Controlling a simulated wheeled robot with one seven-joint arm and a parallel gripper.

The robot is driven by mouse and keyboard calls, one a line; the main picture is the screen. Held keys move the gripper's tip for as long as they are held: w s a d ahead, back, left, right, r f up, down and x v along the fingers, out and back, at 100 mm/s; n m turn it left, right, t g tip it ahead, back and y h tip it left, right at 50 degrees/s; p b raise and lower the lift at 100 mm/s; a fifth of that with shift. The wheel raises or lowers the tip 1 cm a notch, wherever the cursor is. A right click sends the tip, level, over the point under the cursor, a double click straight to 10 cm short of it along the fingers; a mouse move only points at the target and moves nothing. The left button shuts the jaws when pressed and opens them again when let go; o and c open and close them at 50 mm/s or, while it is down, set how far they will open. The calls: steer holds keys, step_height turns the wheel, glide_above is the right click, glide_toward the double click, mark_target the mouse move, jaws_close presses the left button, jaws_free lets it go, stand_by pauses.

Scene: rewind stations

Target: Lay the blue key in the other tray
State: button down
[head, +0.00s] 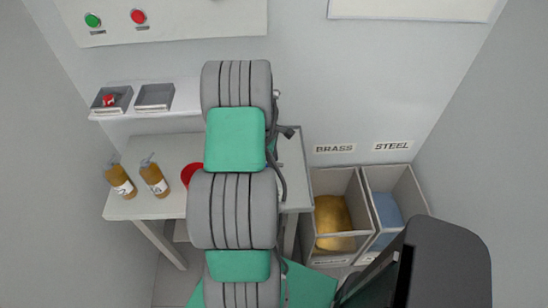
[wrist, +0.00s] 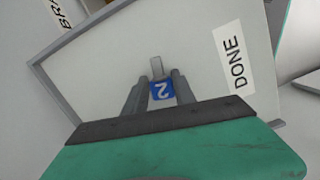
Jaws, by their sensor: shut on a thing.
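In the wrist view my gripper (wrist: 159,82) is shut on the blue key (wrist: 162,91), whose blue head carries a white 2. Its grey shaft sticks out beyond the fingers. Behind it is a broad pale surface with a raised grey rim (wrist: 95,32) and a DONE label; I cannot tell whether the key touches it. In the head view two small grey trays stand on the wall shelf. The left tray (head: 122,103) holds a red thing (head: 109,100); the right tray (head: 154,97) looks empty. My arm hides my gripper and the key there.
Two amber bottles (head: 121,182) and a partly hidden red round thing (head: 189,174) are on the table (head: 150,208). Bins labelled BRASS (head: 316,184) and STEEL (head: 408,188) stand at right. A dark bulky shape fills the lower right. A panel with green and red buttons is above the shelf.

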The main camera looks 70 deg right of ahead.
steer(key=shift+a+f, duration=0.1)
steer(key=shift+f, duration=0.15)
